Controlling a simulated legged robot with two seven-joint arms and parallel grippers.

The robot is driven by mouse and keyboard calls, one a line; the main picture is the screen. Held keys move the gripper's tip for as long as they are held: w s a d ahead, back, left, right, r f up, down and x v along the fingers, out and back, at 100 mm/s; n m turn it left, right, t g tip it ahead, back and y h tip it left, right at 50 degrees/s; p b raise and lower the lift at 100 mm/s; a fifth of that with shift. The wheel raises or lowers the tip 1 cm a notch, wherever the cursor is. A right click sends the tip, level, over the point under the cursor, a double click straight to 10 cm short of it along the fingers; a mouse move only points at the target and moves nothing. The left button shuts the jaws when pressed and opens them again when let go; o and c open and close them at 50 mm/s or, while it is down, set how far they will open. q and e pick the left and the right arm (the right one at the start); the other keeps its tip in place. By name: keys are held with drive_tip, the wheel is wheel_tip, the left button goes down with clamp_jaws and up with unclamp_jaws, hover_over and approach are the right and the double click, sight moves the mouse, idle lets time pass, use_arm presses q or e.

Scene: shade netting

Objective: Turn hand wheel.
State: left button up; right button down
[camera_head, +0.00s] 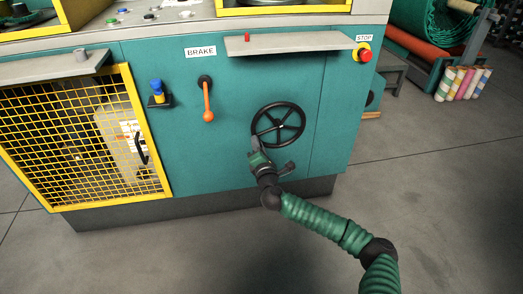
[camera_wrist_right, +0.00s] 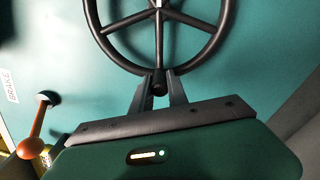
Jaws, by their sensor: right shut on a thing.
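The black hand wheel (camera_head: 278,106) has several spokes and is mounted on the teal front of the machine. Its rim and spokes also fill the upper middle of the right wrist view (camera_wrist_right: 158,14). My right gripper (camera_head: 257,152) is at the wheel's lower left rim in the head view. In the right wrist view, its two fingers (camera_wrist_right: 158,88) sit either side of a small dark knob-like part at the rim, shut on the wheel. My left gripper is not in view.
An orange brake lever (camera_head: 208,102) hangs left of the wheel. A grey shelf (camera_head: 290,43) juts out above it, and a red stop button (camera_head: 364,54) is at the upper right. A yellow mesh guard (camera_head: 75,150) covers the left side. Floor in front is clear.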

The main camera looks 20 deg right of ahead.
sight(255, 124)
drive_tip(key=shift+a+r+m, duration=0.4)
drive_tip(key=shift+w+r+p, duration=0.1)
drive_tip(key=shift+r+p, duration=0.75)
drive_tip(key=shift+r, duration=0.65)
drive_tip(key=shift+d+r+p, duration=0.15)
drive_tip(key=shift+r+p, duration=0.25)
drive_tip(key=shift+r, duration=0.35)
drive_tip(key=shift+d+r, duration=0.2)
drive_tip(key=shift+r, duration=0.1)
drive_tip(key=shift+d+r, duration=0.1)
drive_tip(key=shift+d, duration=0.05)
drive_tip(key=c, duration=1.3)
unclamp_jaws()
drive_tip(key=shift+s+p, duration=0.2)
drive_tip(key=shift+p, duration=0.1)
